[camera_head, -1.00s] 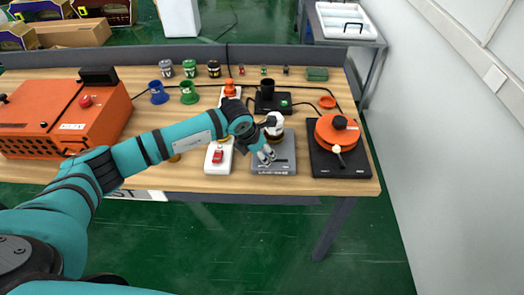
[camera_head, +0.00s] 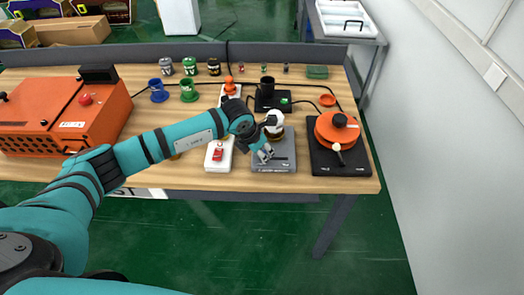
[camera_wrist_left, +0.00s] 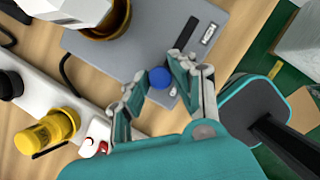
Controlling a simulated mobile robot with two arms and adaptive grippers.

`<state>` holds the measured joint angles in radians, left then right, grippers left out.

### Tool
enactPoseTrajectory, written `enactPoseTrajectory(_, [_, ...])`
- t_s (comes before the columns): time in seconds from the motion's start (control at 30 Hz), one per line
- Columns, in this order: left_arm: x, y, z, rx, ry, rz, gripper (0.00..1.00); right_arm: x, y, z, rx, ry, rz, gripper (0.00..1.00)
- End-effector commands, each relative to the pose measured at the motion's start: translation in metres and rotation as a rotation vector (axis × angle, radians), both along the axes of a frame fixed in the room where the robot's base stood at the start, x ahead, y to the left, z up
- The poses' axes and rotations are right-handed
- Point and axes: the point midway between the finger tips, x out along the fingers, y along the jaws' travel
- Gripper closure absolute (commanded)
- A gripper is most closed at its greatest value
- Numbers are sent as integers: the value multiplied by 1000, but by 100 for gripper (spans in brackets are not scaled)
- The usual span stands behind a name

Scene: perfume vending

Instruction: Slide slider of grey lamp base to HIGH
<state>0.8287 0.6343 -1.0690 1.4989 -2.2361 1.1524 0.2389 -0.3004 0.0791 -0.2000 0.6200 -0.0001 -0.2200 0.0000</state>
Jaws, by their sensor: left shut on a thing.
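The grey lamp base (camera_head: 287,167) lies near the table's front edge, with a brown-collared white lamp (camera_head: 275,121) at its back. In the left wrist view the base (camera_wrist_left: 140,52) carries a dark slot (camera_wrist_left: 184,33) with a small label beside it. My left gripper (camera_head: 265,157) is over the base. In the left wrist view the fingers (camera_wrist_left: 160,78) are on either side of the round blue slider knob (camera_wrist_left: 159,77), closed on it. The fingers and the hand hide part of the slot. My right gripper is not in view.
A white base with a red part (camera_head: 217,155) stands close on the left. A black plate with an orange round lidded thing (camera_head: 337,130) stands on the right. A black unit with a dark cup (camera_head: 268,95) is behind. An orange machine (camera_head: 62,112) fills the table's left end.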

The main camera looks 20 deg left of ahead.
Motion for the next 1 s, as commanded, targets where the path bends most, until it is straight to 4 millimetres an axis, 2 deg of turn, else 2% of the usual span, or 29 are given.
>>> enactPoseTrajectory(0.1, [2,-8,-2,-3,-2,-2,100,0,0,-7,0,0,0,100])
enactPoseTrajectory(0.3, [15,-48,-5,-4,-5,-4,100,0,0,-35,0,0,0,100])
enactPoseTrajectory(0.4, [19,-62,-3,-2,-4,-3,100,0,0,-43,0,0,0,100])
enactPoseTrajectory(0.77, [19,-69,1,-4,-1,-2,100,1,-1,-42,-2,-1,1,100])
enactPoseTrajectory(0.8, [19,-70,1,-4,-1,-2,71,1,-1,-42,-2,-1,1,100])
enactPoseTrajectory(0.93, [19,-69,1,-4,-1,-2,54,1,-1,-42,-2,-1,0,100])
enactPoseTrajectory(1.0, [19,-68,1,-2,-1,-2,53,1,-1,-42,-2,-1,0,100])
